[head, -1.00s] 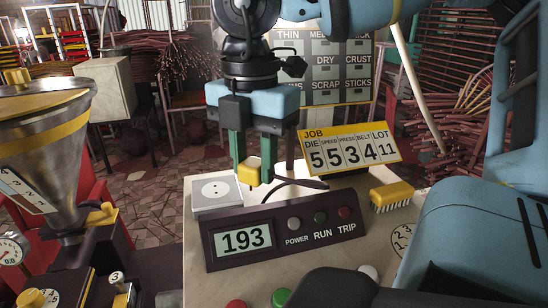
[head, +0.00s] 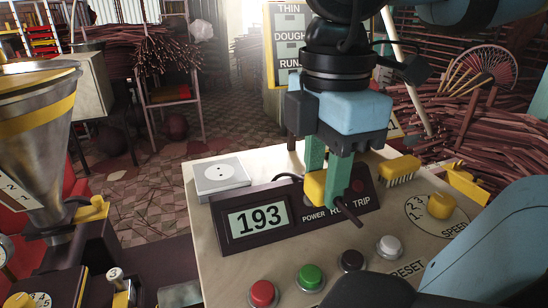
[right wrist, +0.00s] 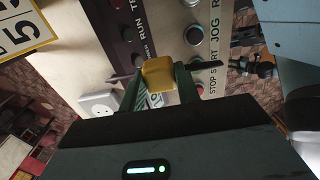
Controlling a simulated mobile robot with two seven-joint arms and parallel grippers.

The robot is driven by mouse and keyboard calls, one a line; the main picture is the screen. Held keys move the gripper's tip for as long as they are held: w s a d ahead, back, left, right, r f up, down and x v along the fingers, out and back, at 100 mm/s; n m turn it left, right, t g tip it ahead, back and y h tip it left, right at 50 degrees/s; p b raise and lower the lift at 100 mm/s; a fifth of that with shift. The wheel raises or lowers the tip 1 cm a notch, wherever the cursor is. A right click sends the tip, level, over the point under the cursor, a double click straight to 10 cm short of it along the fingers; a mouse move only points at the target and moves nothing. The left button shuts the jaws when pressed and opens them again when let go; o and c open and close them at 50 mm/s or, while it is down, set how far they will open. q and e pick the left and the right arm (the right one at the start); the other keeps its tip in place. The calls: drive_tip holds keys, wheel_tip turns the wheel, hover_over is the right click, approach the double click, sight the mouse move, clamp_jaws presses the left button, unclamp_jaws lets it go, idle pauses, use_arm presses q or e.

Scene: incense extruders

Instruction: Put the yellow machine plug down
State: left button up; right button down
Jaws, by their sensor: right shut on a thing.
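My right gripper (head: 326,192) is shut on the yellow machine plug (head: 315,187), which sits between its green fingers. They hang in front of the dark display panel (head: 235,225) reading 193, hiding part of its RUN label and lights. In the right wrist view the yellow plug (right wrist: 158,72) shows between the fingertips, over the pale console top. Whether it touches anything below is unclear. A dark cord shows near the plug. A white square socket plate (head: 222,172) with two holes lies empty at the console's back left. My left gripper is not in view.
The pale console (head: 215,240) carries a red button (head: 263,293), green button (head: 310,277), dark button (head: 352,261), white button (head: 389,247) and yellow speed knob (head: 440,207). A yellow brush (head: 398,170) lies at the back right. A metal hopper (head: 40,140) stands left.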

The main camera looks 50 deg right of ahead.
drive_tip(key=p, duration=0.2)
hover_over(273, 175)
drive_tip(key=shift+s+a+f, duration=0.25)
drive_tip(key=shift+s+f, duration=0.1)
drive_tip(key=shift+f, duration=0.3)
drive_tip(key=shift+w, duration=0.1)
drive_tip(key=shift+w+d+f, duration=0.2)
drive_tip(key=shift+w, duration=0.05)
wheel_tip(273, 175, down, 3)
drive_tip(key=shift+f, duration=0.15)
drive_tip(key=shift+f+b, duration=0.35)
drive_tip(key=shift+f, duration=0.2)
drive_tip(key=shift+f, duration=0.1)
